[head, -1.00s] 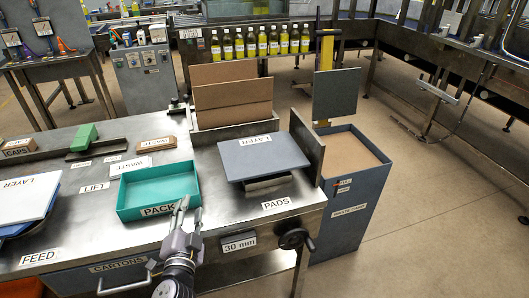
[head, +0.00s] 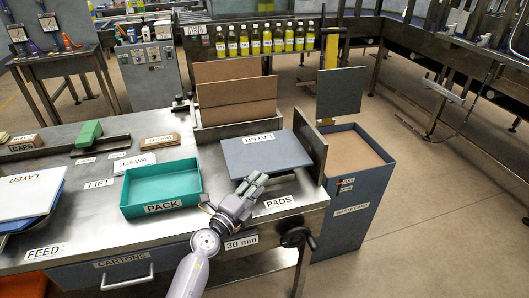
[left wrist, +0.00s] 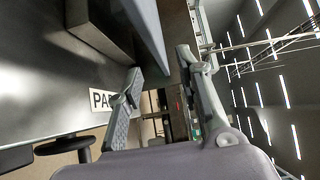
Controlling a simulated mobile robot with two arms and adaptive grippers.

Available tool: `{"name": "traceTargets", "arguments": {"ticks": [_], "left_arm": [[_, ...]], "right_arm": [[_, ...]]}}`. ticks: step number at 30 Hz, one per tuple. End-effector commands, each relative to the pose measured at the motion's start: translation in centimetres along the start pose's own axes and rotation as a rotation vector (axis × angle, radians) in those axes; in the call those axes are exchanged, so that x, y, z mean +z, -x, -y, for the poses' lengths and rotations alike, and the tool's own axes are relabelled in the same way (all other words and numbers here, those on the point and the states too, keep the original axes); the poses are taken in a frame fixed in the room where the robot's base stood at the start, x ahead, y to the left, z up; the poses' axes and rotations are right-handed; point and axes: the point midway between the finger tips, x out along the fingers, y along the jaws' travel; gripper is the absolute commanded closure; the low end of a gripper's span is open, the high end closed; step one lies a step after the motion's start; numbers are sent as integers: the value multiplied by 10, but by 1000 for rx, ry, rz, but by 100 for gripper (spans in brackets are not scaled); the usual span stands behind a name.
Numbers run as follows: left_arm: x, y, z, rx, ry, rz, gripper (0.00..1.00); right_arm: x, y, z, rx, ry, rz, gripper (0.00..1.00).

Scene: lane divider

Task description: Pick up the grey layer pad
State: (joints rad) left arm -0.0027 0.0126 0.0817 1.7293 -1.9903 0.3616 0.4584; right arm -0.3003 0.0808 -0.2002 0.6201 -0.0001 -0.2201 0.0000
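The grey layer pad (head: 262,154), a flat blue-grey sheet, lies on its low support at the PADS place. In the left wrist view its edge (left wrist: 147,30) comes down toward the space between my fingertips. My left gripper (head: 254,180) is at the pad's near edge, left of the PADS label. In the left wrist view the gripper (left wrist: 159,62) has its fingers apart, open and holding nothing. I cannot tell whether the pad's edge is between the fingers. My right gripper is not in view.
A green PACK tray (head: 131,197) stands left of my arm. Cardboard dividers (head: 236,92) stand behind. A handwheel (head: 298,237) juts from the table front.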

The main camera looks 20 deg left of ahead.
Motion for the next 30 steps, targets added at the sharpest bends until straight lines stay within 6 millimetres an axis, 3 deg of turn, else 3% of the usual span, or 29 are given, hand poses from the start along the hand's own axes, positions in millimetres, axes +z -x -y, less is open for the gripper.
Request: {"name": "traceTargets", "arguments": {"ticks": [3, 11, 20, 30], "left_arm": [[0, -22, 0, -1, -1, 0, 67], [0, -40, -2, -1, 0, 0, 67], [0, -82, -6, -1, 0, 0, 67], [0, -87, -5, 0, 0, 1, 68]], "right_arm": [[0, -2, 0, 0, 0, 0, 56], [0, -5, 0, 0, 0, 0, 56], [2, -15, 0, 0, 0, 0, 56], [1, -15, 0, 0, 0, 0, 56]]}}
